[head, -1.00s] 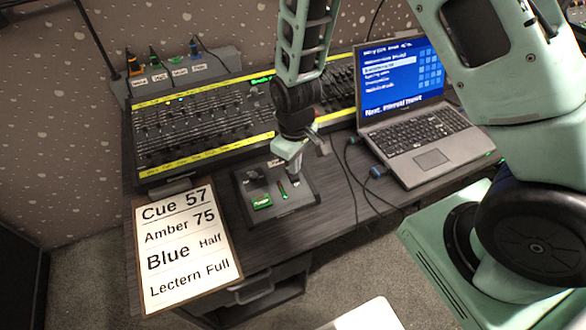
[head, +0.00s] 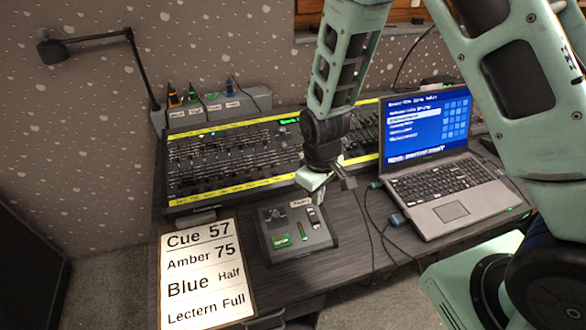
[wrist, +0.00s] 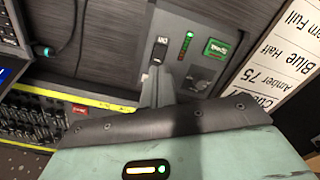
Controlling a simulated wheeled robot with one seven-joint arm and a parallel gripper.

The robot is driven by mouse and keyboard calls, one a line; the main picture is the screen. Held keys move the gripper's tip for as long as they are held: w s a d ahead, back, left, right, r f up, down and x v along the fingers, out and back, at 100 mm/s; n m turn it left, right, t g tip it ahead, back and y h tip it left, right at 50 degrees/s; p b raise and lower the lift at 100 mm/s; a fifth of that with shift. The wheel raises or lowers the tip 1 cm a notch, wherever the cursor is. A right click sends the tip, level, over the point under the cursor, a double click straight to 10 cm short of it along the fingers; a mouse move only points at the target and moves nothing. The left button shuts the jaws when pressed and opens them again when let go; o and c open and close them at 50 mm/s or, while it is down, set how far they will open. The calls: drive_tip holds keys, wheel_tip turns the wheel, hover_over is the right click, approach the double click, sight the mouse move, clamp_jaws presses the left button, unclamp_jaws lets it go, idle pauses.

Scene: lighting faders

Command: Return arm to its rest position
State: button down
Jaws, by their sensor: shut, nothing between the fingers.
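My gripper (head: 322,197) hangs from the arm above the back edge of a small grey control box in the head view. The box (head: 290,250) has a green button (head: 281,241), a lit green strip, a dark knob and a black-and-white switch (head: 313,216). In the wrist view the shut fingers (wrist: 157,90) point toward the switch (wrist: 158,52). The fingers hold nothing. I cannot tell how far the fingertips are from the box.
A fader console (head: 235,158) stands behind the box, and an open laptop (head: 432,165) to its right. Cables (head: 375,235) run between box and laptop. A cue card (head: 203,275) lies at the front left. A desk lamp (head: 95,40) stands at the back left.

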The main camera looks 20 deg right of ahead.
drive_tip(key=s+a+r+y, duration=0.1)
drive_tip(key=s+a+r, duration=0.2)
drive_tip(key=s+r, duration=0.3)
drive_tip(key=s+a+r, duration=0.3)
drive_tip(key=a+r, duration=0.1)
drive_tip(key=r, duration=0.3)
drive_tip(key=s+r+n, duration=0.1)
drive_tip(key=s+r, duration=0.6)
drive_tip(key=s, duration=0.4)
drive_tip(key=shift+d+r+n, duration=0.25)
drive_tip(key=shift+d+n, duration=0.1)
drive_tip(key=shift+n, duration=0.05)
